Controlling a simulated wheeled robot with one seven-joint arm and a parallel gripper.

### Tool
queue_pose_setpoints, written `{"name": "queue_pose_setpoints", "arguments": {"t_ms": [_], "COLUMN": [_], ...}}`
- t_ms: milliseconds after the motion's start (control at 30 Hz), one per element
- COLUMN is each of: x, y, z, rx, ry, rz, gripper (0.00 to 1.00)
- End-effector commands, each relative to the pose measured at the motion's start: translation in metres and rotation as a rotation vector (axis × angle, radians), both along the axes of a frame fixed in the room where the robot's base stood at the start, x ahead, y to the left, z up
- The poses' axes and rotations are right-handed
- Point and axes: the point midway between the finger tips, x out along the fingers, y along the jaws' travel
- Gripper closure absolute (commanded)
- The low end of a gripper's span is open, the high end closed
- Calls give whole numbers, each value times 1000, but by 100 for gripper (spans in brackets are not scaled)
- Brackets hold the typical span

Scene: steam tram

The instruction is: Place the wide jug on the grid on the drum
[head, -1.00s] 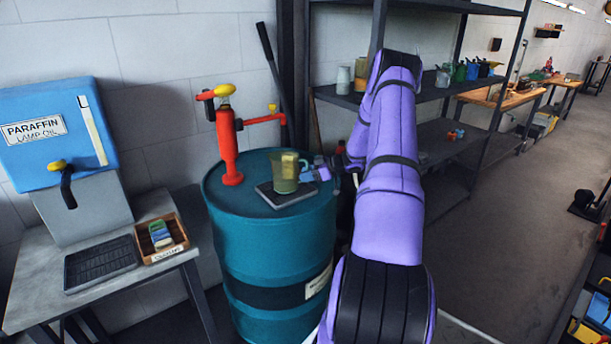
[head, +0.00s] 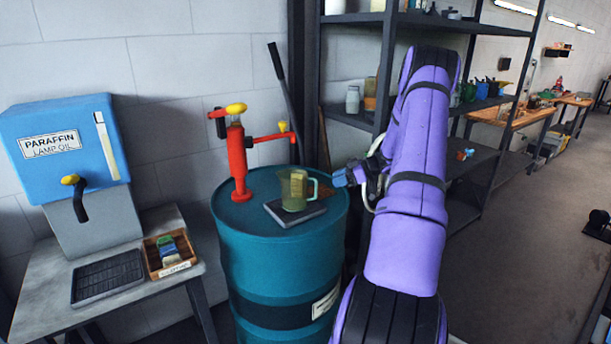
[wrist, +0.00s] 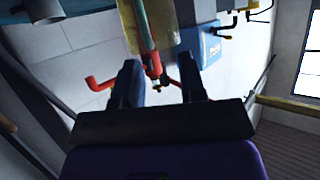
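The wide jug (head: 294,190) is a clear yellowish measuring jug with a pale green handle on its right side. It stands upright on the dark square grid (head: 305,214) on top of the teal drum (head: 228,228). My gripper (head: 343,178) is to the right of the jug, apart from it, at about handle height. In the wrist view my gripper (wrist: 160,80) shows two separated fingers with nothing held between them. The yellowish jug with its handle (wrist: 133,22) shows beyond the fingertips at the top of that view, partly cut off.
A red hand pump (head: 238,165) stands on the drum behind and left of the jug, its spout reaching right. A side table at left bears a blue paraffin box (head: 75,145), a black tray (head: 107,277) and a wooden crayon box (head: 152,270). Shelves (head: 350,118) stand behind my arm.

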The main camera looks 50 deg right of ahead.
Motion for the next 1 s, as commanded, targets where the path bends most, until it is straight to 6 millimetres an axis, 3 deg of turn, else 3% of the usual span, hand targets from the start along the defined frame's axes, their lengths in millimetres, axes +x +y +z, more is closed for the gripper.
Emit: {"name": "queue_pose_setpoints", "arguments": {"t_ms": [200,467,767,1000], "x": [33,40,9,-38], "y": [86,193,308,383], "z": [73,147,215,255], "rx": [5,-39,-142,-232], "ry": [210,461,676,769], "rz": [91,116,44,-76], "gripper": [62,62,62,62]}}
